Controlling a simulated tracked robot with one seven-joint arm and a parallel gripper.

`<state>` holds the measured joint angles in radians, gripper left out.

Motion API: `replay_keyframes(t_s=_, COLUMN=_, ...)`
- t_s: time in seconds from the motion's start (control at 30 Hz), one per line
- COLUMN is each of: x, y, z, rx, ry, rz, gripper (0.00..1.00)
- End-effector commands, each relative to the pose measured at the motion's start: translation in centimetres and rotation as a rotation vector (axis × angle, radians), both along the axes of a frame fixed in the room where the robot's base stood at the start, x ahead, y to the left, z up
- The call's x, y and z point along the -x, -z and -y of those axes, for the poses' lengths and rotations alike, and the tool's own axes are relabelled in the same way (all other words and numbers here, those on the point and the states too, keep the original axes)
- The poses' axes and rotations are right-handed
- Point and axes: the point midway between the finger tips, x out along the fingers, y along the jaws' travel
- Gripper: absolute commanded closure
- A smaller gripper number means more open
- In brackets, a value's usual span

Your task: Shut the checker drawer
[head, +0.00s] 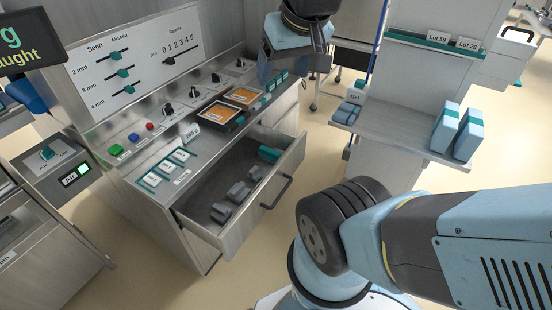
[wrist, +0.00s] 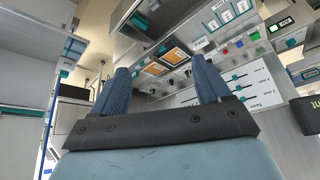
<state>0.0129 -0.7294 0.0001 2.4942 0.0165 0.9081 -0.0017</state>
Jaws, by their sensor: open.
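The checker drawer (head: 240,225) stands pulled out from the steel cabinet below the panel in the head view. Its dark bar handle (head: 277,192) is on the front. Several grey blocks (head: 221,212) and a teal piece (head: 269,153) lie inside. My gripper (head: 268,70) is high at the top of the head view, beyond the drawer and well apart from it. In the wrist view my gripper (wrist: 162,76) has its two blue fingers spread with nothing between them. The tips in the head view are partly hard to make out.
The sloped panel (head: 135,55) with sliders and knobs rises behind the worktop. Orange-filled trays (head: 217,112) sit on the worktop. A shelf unit (head: 400,135) with blue-grey packs stands to the right. Open floor (head: 325,150) lies between it and the drawer.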

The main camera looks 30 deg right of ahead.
Motion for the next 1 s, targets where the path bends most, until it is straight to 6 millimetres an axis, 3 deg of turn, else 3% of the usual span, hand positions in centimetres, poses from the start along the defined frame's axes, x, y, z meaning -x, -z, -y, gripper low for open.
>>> replay_keyframes(t_s=0.37, x=-4.0, y=4.1, z=1.0, rx=-0.182, ry=0.173, rz=-0.261, gripper=0.6)
replay_keyframes(t_s=0.77, x=-8.3, y=9.1, z=3.4, rx=-0.45, ry=0.385, rz=-0.517, gripper=0.98)
replay_keyframes(t_s=1.0, x=-10.7, y=12.4, z=5.5, rx=-0.635, ry=0.517, rz=-0.642, gripper=1.0)
